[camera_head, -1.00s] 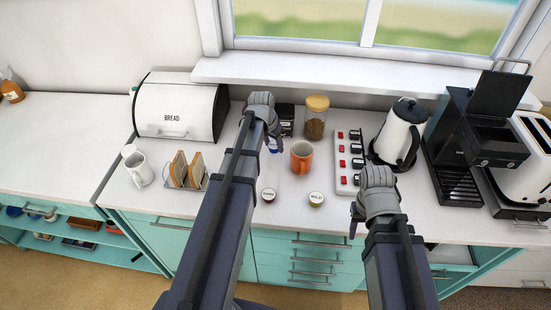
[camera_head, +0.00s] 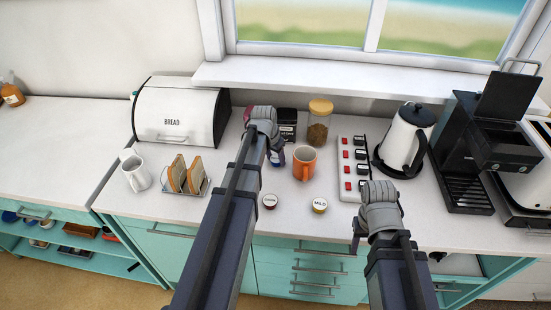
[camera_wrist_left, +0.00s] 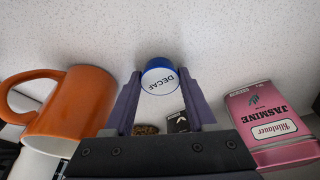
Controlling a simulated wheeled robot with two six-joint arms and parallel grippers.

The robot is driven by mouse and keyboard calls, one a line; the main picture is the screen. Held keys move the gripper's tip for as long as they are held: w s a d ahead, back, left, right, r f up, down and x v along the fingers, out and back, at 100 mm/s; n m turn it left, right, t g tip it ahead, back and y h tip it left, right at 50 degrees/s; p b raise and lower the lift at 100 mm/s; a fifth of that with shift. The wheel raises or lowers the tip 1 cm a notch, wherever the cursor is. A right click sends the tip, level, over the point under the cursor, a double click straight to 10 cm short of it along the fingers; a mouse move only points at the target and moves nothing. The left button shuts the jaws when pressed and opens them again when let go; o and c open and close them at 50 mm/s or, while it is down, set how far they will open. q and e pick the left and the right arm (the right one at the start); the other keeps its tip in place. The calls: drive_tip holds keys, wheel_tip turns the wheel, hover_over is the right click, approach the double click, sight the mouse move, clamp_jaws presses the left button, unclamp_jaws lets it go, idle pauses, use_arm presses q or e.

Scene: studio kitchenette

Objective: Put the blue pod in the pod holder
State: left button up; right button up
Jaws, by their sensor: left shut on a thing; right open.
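The blue pod (camera_wrist_left: 160,78), with a white lid marked DECAF, is between the fingertips of my left gripper (camera_wrist_left: 160,92) in the wrist view. The gripper is shut on it. In the head view my left gripper (camera_head: 274,154) mostly hides the pod, and a bit of blue shows left of the orange mug. I cannot tell whether the pod touches the counter. My right gripper (camera_head: 362,228) is open and empty near the counter's front edge. The black coffee machine (camera_head: 466,150) stands at the right with its lid raised; I cannot make out a pod holder in it.
The orange mug (camera_head: 304,163) is close beside my left gripper. Pods marked DARK (camera_head: 269,201) and MILD (camera_head: 319,205) sit in front. A white strip with red switches (camera_head: 347,170) and a kettle (camera_head: 403,140) stand between mug and machine. A pink Jasmine tin (camera_wrist_left: 270,122) is nearby.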

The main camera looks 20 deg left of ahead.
use_arm(q)
drive_tip(key=o, duration=1.3)
